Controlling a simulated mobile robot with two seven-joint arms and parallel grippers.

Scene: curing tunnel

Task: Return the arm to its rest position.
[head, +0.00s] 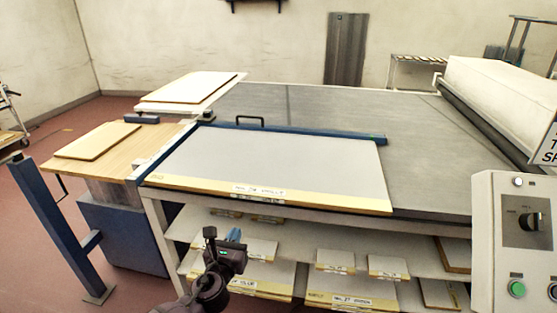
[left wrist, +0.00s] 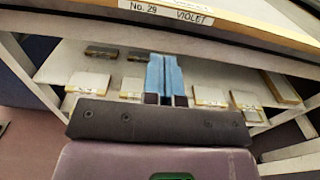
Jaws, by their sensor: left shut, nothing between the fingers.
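My left gripper (head: 234,236) is in front of the table, below the front edge of the table top and before the open shelves. Its blue fingers are together with nothing between them; they also show in the left wrist view (left wrist: 165,75), pointing toward the shelf. The left arm comes in from the bottom of the head view. My right gripper is in neither view.
A grey screen frame (head: 270,163) labelled "No. 29 VIOLET" lies along the table's front edge above my gripper. Shelves (head: 300,228) below hold several labelled blocks. A control box (head: 522,240) stands at right, a blue post (head: 55,215) at left.

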